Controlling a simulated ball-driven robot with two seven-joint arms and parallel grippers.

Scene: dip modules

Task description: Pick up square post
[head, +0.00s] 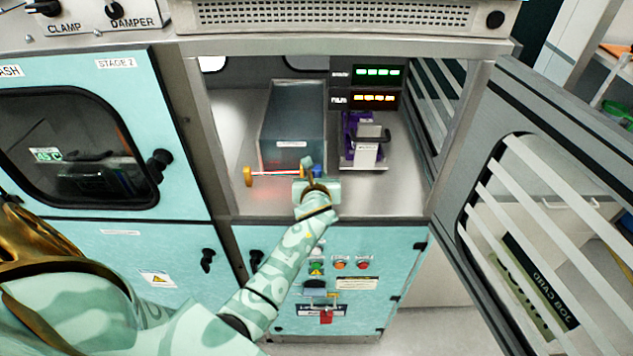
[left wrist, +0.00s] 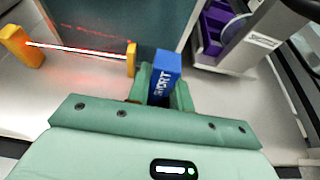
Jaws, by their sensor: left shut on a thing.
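The square post is a small blue block with white lettering on one side. It shows upright in the left wrist view (left wrist: 166,72), and only a small blue part of it shows in the head view (head: 318,171). My left gripper (head: 309,178) reaches into the open bay and is shut on the post. In the left wrist view, the green fingers (left wrist: 161,92) stand on either side of the post and hide its lower part. I cannot tell whether the post touches the bay floor. My right gripper is not in view.
A grey-blue tank (head: 292,118) stands just behind the post. A light bar with yellow ends (head: 249,176) lies left of it. A purple holder (head: 350,140) stands to the right. An open slatted door (head: 535,190) flanks the bay. The front-right bay floor is clear.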

